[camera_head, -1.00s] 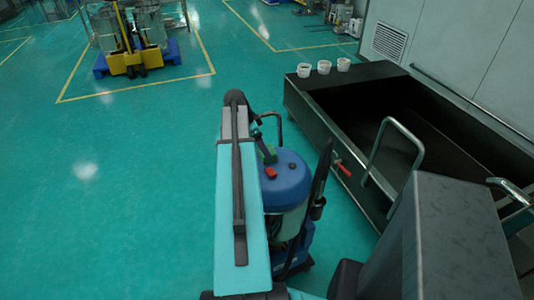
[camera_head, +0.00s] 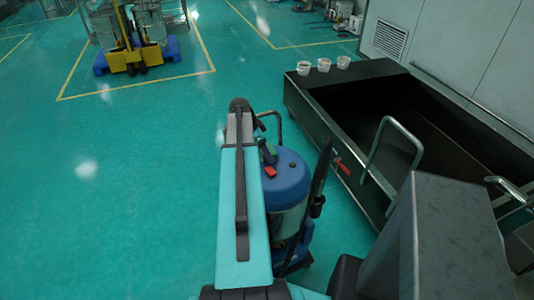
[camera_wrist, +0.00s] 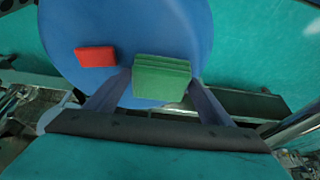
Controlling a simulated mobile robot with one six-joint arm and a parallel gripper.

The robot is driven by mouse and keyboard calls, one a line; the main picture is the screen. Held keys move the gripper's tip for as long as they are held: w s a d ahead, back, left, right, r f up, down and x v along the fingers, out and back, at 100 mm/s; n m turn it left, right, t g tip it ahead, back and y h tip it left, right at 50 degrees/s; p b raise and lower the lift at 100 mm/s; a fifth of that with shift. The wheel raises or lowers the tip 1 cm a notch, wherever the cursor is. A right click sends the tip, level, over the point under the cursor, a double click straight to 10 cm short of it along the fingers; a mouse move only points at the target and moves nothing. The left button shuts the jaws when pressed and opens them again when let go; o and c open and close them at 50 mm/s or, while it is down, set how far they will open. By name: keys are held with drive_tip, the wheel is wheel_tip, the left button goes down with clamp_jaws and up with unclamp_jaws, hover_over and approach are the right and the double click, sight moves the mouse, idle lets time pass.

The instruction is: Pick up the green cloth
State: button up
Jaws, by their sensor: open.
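The green cloth (camera_wrist: 162,78) is a folded, layered block on the round blue lid (camera_wrist: 185,32) of a drum-like machine. My gripper (camera_wrist: 160,88) is open in the wrist view, with one finger on each side of the cloth. I cannot tell whether the fingers touch it or how far above the lid they are.
A red block (camera_wrist: 95,57) lies on the lid left of the cloth. A black trough (camera_head: 308,97) with metal handles stands at the right, with several white cups (camera_head: 324,64) on its far edge.

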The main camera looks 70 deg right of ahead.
drive_tip(key=c, duration=0.8)
drive_tip(key=shift+r, duration=0.15)
drive_tip(key=shift+r+b, duration=0.75)
drive_tip(key=shift+r, duration=0.9)
drive_tip(key=s+a+b, duration=0.1)
drive_tip(key=a, duration=0.3)
drive_tip(key=a+b, duration=0.1)
drive_tip(key=a, duration=0.4)
drive_tip(key=s+a+r+b, duration=0.1)
drive_tip(key=a+b, duration=0.1)
drive_tip(key=a, duration=0.2)
drive_tip(key=shift+s+a, duration=0.3)
drive_tip(key=shift+a, duration=0.1)
drive_tip(key=shift+s+a+r+b, duration=0.1)
drive_tip(key=shift+a+b, duration=0.15)
drive_tip(key=shift+a, duration=0.25)
drive_tip(key=shift+s+a+r+b, duration=0.1)
drive_tip(key=shift+a+b, duration=0.1)
drive_tip(key=shift+a, duration=0.25)
